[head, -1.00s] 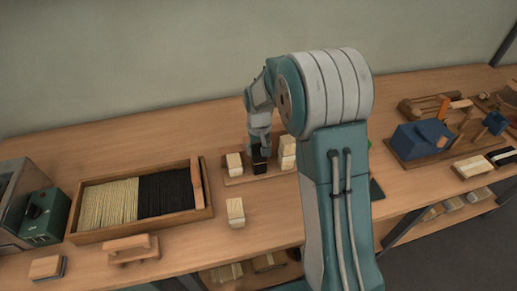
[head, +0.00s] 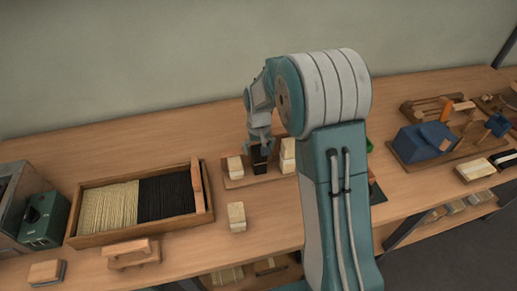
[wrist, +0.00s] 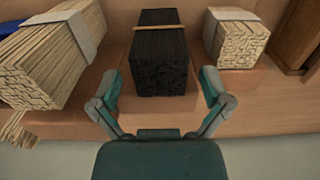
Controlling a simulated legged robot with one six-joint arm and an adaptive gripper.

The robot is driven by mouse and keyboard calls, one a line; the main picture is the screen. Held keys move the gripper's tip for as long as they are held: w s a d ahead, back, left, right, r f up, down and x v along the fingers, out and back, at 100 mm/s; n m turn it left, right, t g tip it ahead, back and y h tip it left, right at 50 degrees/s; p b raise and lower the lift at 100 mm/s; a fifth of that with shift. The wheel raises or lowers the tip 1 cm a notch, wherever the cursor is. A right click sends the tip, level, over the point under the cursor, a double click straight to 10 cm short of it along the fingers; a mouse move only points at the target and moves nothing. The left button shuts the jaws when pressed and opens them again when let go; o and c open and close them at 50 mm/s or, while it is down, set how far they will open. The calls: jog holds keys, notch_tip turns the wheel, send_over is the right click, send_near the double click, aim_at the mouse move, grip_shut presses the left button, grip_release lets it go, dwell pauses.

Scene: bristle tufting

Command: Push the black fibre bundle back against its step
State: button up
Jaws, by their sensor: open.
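The black fibre bundle (wrist: 160,62) stands in the middle of the wrist view, with a pale band around it, on a wooden stepped board (head: 233,184). In the head view the bundle (head: 259,163) is partly hidden below my gripper (head: 263,143). My gripper (wrist: 160,88) is open, its two fingers apart on either side of the bundle's near end, and nothing is held. A pale bundle (wrist: 55,50) with a grey band stands on one side of the black one, and another pale bundle (wrist: 236,40) on the other side. I cannot tell whether the black bundle touches its step.
A wooden tray (head: 142,232) of pale and black fibres lies at the left. A blue tool (head: 423,141) is at the right. The table behind the board is clear.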

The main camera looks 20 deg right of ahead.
notch_tip(320, 180, up, 12)
dwell(0.7)
dwell(1.0)
